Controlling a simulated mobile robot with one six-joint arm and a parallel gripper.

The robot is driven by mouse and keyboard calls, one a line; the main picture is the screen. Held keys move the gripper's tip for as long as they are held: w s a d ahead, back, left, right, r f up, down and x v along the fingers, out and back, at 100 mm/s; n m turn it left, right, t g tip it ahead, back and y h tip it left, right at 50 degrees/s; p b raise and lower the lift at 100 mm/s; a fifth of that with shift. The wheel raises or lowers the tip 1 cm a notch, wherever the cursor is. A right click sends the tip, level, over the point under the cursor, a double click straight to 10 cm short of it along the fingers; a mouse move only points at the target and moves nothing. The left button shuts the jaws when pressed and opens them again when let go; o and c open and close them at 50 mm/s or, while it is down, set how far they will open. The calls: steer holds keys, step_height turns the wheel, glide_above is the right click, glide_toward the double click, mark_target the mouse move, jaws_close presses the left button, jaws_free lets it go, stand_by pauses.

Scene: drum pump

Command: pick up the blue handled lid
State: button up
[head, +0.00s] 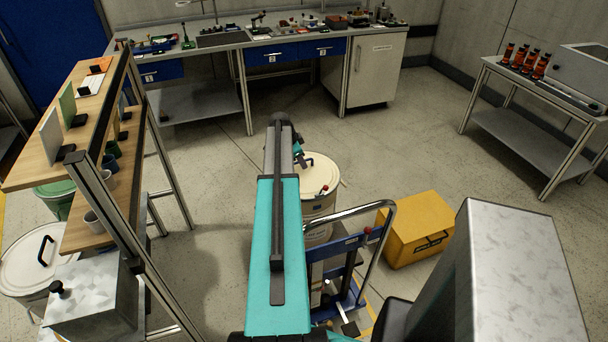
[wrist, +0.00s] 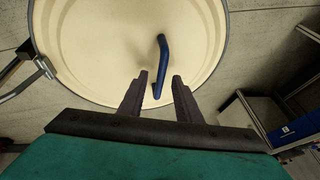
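The lid (wrist: 100,50) is round and cream with a raised rim, and fills the upper part of the wrist view. Its blue bar handle (wrist: 162,62) stands right of the lid's middle. My gripper (wrist: 160,82) is open, with two dark fingers apart. The handle's near end appears in the gap between the fingertips; I cannot tell how far below them it lies. In the head view the lid (head: 325,176) tops a cream drum (head: 319,206) in the middle of the floor, partly covered by my arm. My gripper is mostly hidden there.
A blue hand truck (head: 345,245) with a curved metal rail stands close by the drum. A yellow case (head: 418,228) lies to its right. A wooden shelf rack (head: 90,130) stands left, beside a white lid with a black handle (head: 32,262). Floor beyond the drum is clear.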

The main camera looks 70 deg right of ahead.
stand_by(0.3)
jaws_close()
steer(key=shift+r, duration=0.1)
stand_by(1.2)
